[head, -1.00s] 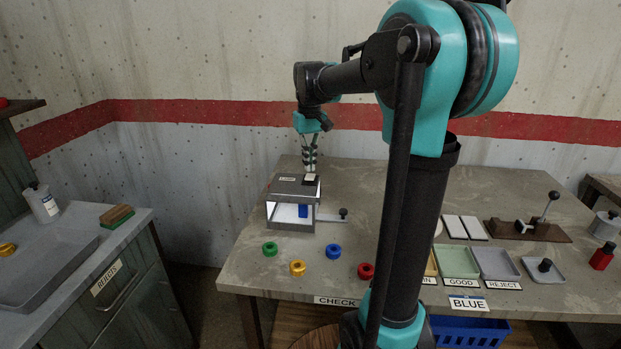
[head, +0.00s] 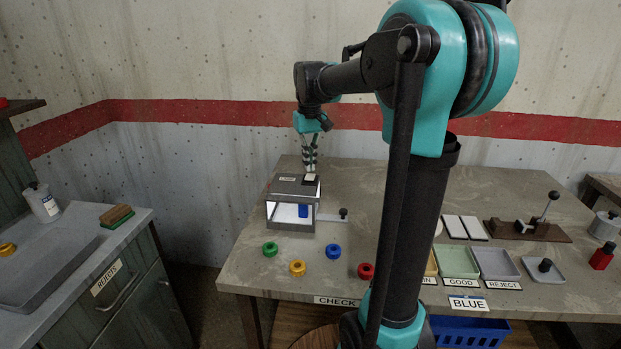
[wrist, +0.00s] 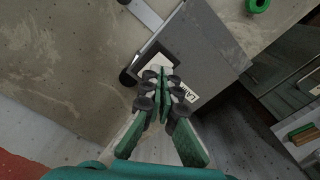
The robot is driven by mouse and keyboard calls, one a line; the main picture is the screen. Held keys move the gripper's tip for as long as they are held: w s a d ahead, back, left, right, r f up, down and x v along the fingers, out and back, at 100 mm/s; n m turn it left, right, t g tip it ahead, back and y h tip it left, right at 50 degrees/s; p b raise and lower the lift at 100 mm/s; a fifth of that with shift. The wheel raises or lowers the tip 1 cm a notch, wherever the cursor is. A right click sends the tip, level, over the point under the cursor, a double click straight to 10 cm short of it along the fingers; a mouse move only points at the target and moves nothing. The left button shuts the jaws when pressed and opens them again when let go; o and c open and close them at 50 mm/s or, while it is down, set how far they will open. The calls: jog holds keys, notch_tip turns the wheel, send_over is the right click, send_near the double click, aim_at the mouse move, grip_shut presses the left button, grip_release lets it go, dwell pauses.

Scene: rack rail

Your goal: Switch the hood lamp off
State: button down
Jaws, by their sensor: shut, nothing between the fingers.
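The lamp hood (head: 284,190) is a grey box on the table, and its inside looks bright. A blue object (head: 303,211) is inside it. The hood's roof (wrist: 205,50) fills the middle of the wrist view. On the roof is a lamp switch (head: 311,178) with a pale rocker in a black frame; it also shows in the wrist view (wrist: 156,64), partly hidden by the fingers. A small label (wrist: 191,94) lies beside it. My gripper (head: 310,169) is shut and empty, fingertips pointing down just over the switch. I cannot tell whether they touch it.
Green (head: 270,249), yellow (head: 298,267), blue (head: 333,251) and red (head: 366,270) rings lie in front of the hood. A lever with a black knob (head: 343,213) sticks out at its right. Trays (head: 459,262) stand further right.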

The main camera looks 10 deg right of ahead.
aim_at(310, 177)
jog(key=shift+f, duration=1.4)
dwell(0.9)
jog(key=shift+r, duration=3.5)
